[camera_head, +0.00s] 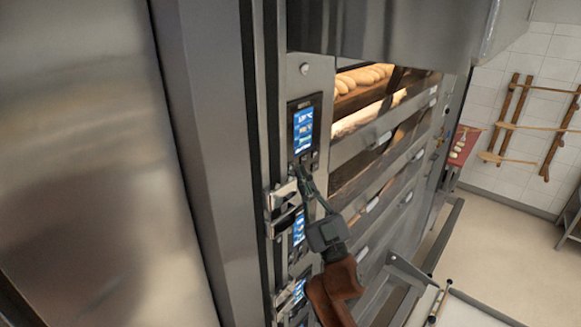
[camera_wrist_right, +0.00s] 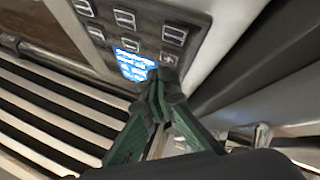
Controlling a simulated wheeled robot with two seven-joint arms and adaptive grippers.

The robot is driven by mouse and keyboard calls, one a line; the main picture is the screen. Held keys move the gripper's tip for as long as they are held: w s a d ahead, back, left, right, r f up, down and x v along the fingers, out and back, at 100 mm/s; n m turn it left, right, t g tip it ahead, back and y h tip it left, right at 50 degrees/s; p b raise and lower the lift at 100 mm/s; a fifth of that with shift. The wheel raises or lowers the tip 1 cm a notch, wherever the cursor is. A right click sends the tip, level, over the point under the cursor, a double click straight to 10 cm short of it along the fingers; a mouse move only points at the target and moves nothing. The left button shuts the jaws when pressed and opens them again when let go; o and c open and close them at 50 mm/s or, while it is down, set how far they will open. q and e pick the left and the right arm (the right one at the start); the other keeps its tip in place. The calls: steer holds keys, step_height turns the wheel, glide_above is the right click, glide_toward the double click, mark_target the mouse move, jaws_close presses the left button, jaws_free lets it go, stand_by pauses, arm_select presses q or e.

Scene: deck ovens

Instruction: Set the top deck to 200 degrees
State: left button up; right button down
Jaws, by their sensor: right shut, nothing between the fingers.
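The top deck's control panel (camera_head: 304,128) is a dark upright strip with a lit blue screen and small buttons under it. My right gripper (camera_head: 303,174) is shut and empty, its fingertips at the lower end of this panel in the head view. In the right wrist view, the shut fingertips (camera_wrist_right: 161,80) overlap the edge of a lit blue screen (camera_wrist_right: 133,63), with several grey-framed buttons (camera_wrist_right: 125,18) beyond. I cannot tell whether the tips touch the panel. The screen text is too blurred to read. My left gripper is not in view.
Lower panels with blue screens (camera_head: 299,228) sit below on the same oven front. A metal bracket (camera_head: 282,194) juts out beside my gripper. Loaves (camera_head: 362,78) show in the lit top deck. A wooden rack (camera_head: 525,125) hangs on the tiled wall at right.

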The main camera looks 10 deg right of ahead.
stand_by(0.7)
steer(key=shift+w+a, duration=0.2)
steer(key=shift+w, duration=0.05)
steer(key=shift+w+a, duration=0.2)
steer(key=shift+w, duration=0.1)
stand_by(0.7)
steer(key=shift+s, duration=0.1)
steer(key=shift+s+d, duration=0.45)
steer(key=shift+s, duration=0.05)
stand_by(0.4)
steer(key=s+d+p, duration=0.1)
steer(key=s, duration=0.1)
steer(key=s+d+p, duration=0.1)
steer(key=s+d, duration=0.1)
stand_by(0.4)
